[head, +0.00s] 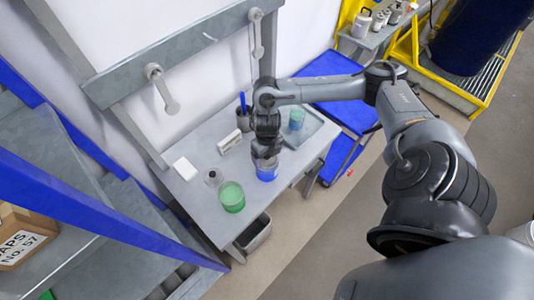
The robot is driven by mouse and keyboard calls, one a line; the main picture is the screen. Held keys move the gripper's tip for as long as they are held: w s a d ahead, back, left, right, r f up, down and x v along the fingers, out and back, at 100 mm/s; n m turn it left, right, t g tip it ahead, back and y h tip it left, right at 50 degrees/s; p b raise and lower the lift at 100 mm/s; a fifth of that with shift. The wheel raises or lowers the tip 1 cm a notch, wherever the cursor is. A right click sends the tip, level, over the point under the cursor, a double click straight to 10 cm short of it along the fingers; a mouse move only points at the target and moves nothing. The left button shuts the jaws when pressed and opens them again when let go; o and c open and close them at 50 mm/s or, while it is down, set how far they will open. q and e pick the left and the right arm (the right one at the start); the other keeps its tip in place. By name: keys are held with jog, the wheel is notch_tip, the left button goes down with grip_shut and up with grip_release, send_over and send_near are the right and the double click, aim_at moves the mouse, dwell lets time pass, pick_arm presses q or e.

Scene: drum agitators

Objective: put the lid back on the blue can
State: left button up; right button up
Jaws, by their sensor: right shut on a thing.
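The blue can (267,174) stands upright near the front edge of the grey bench. My right gripper (265,153) points down directly over it and is shut on the lid (265,162), a greyish piece at the can's mouth that the fingers mostly hide. I cannot tell whether the lid is seated on the rim or just above it. My left gripper is not in view.
On the bench (200,206) are a green can (232,197), a small grey round item (213,178), white blocks (185,168) and a dark pen cup (244,120). A blue-green can (296,118) stands on a tray (318,132) behind right. A grey bin (254,236) hangs below.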

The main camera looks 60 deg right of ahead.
jog(key=o, duration=0.8)
jog(key=shift+r, duration=0.15)
jog(key=shift+r+p, duration=1.15)
jog(key=shift+r, duration=0.05)
jog(key=shift+r+p, duration=1.95)
jog(key=shift+r, duration=0.25)
